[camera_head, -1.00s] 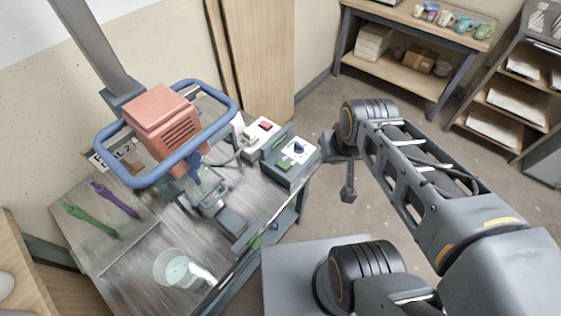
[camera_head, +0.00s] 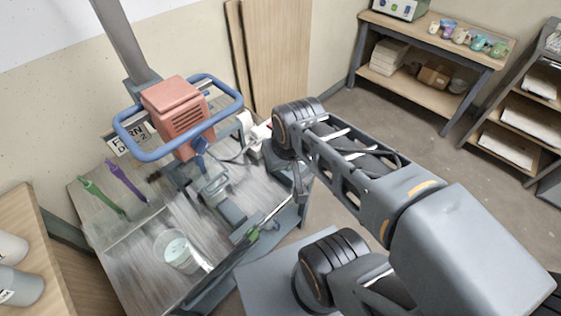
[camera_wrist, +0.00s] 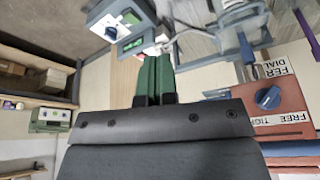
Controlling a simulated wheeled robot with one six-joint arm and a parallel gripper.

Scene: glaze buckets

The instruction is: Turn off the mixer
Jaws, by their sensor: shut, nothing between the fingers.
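The mixer (camera_head: 178,108) has a red motor head inside a blue ring handle, mounted on a grey column over the bench. In the head view that box is mostly hidden behind my arm. My gripper (camera_wrist: 154,60) is shut and empty, its green fingers pointing toward the box with no clear contact. A red panel with a blue knob (camera_wrist: 268,97) and lettering including "FREE" shows at right in the wrist view.
A white bucket (camera_head: 177,252) stands on the bench (camera_head: 140,255), near green and purple tools (camera_head: 126,180). A shelf (camera_head: 425,85) with cups and boxes stands at the back right. Open floor (camera_head: 400,130) lies between the bench and the shelves.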

